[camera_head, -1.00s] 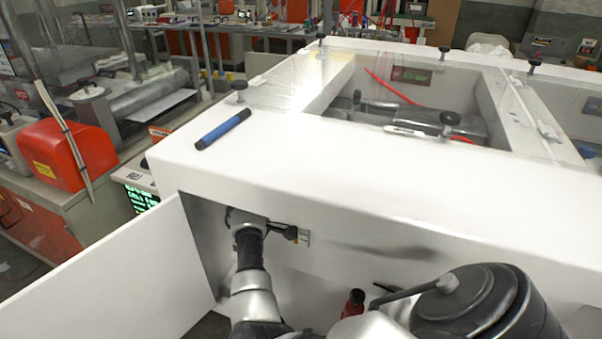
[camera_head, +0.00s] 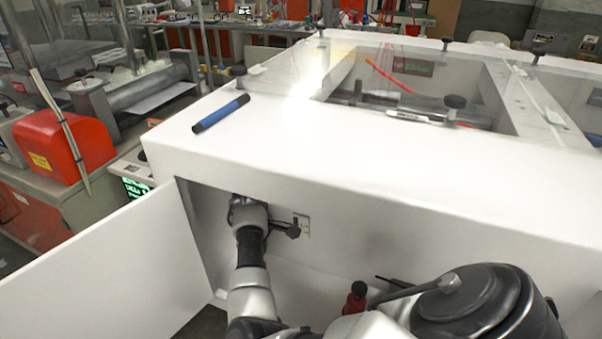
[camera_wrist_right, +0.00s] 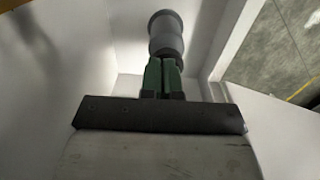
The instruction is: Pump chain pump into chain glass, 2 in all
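An arm (camera_head: 250,247) of mine, left of centre in the head view, reaches up into the white cabinet's open front. A dark part at its end (camera_head: 283,230) points right, beside a small plate on the inner wall; its fingers are too small to tell apart. A red piece with a black top (camera_head: 355,298) stands low in the middle; I cannot tell whether it is the chain pump. In the right wrist view my right gripper (camera_wrist_right: 162,62) has green fingers close together, under a grey round piece (camera_wrist_right: 166,34). I cannot tell whether they grip it. I cannot make out the chain glass.
The white cabinet (camera_head: 330,135) fills the middle, with its door panel (camera_head: 110,262) open at left. A blue marker (camera_head: 220,114) lies on its top. Red machines (camera_head: 62,148) stand at left. Floor (camera_wrist_right: 290,45) shows at the right of the wrist view.

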